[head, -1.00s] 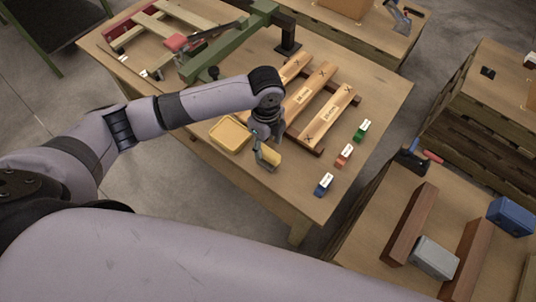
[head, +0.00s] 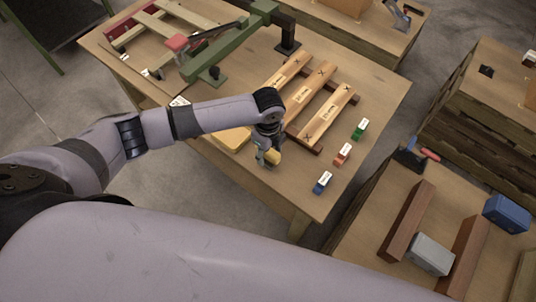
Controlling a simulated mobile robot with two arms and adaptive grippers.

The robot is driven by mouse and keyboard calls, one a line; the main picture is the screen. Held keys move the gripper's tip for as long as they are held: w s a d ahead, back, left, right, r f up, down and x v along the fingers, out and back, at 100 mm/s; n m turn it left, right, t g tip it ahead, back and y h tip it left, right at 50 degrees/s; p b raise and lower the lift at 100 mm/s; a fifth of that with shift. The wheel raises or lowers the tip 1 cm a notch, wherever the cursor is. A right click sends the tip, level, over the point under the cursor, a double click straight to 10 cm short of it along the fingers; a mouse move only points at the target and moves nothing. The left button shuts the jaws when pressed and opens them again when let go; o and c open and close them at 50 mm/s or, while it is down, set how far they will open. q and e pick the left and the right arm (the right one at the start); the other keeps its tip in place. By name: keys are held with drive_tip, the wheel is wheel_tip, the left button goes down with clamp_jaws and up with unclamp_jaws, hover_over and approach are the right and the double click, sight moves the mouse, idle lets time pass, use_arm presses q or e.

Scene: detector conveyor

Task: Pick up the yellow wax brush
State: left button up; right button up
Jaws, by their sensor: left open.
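A small yellow block-like thing, apparently the yellow wax brush (head: 274,158), is near the front edge of the wooden table (head: 283,203). My left gripper (head: 266,157) is open right over it and hides part of it. I cannot tell whether the fingers touch it. A flat yellow tray-like piece (head: 233,141) lies to the left, partly covered by my left arm. My right gripper is not in view.
Blue (head: 322,182), red (head: 342,154) and green (head: 359,129) labelled blocks stand to the right. Wooden planks on cross bars (head: 308,101) lie behind my gripper. A green clamp frame (head: 222,48) stands at the back left.

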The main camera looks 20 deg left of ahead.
use_arm(q)
drive_tip(key=shift+f, duration=0.2)
idle(0.3)
clamp_jaws()
idle(0.5)
